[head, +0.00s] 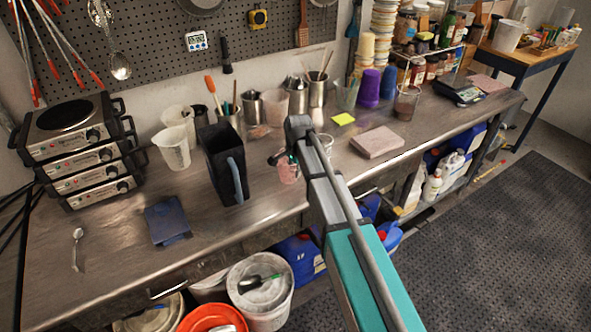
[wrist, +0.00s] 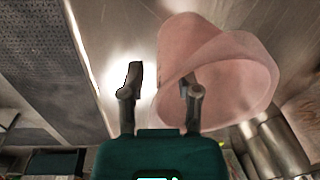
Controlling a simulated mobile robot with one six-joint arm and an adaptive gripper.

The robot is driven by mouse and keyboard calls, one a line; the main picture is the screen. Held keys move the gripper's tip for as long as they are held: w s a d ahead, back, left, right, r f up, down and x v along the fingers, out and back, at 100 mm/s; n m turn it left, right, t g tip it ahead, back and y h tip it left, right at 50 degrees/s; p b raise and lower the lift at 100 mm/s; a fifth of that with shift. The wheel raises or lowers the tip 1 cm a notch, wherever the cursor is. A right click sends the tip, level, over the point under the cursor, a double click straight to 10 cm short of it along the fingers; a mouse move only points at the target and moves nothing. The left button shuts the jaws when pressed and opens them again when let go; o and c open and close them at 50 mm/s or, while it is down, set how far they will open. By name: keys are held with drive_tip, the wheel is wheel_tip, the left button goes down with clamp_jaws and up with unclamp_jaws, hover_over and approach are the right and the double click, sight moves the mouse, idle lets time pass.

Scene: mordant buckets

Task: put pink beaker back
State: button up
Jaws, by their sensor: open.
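A pink translucent beaker (head: 289,170) stands on the steel bench near its front edge, partly hidden by my arm. A large pink beaker (wrist: 228,62) fills the upper right of the wrist view and seems to be the same one. My gripper (head: 278,158) is beside it in the head view.
A black jug (head: 222,165) stands to the left, and a pinkish block (head: 377,142) lies to the right. Cups and metal pots (head: 252,105) line the back. A pale pink cup (head: 298,97) stands among them. A yellow note (head: 343,119) lies on open bench.

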drive_tip(key=shift+r, duration=0.15)
wheel_tip(320, 180, up, 12)
drive_tip(key=p, duration=1.2)
drive_tip(key=shift+s+d, duration=0.4)
drive_tip(key=shift+s, duration=0.05)
drive_tip(key=shift+s, duration=0.1)
idle(0.4)
drive_tip(key=s+d+n+g, duration=0.1)
drive_tip(key=s+d+n, duration=0.8)
drive_tip(key=s+d, duration=1.1)
drive_tip(key=shift+s+d+h, duration=0.2)
drive_tip(key=shift+s+h, duration=0.2)
drive_tip(key=shift+s, duration=0.65)
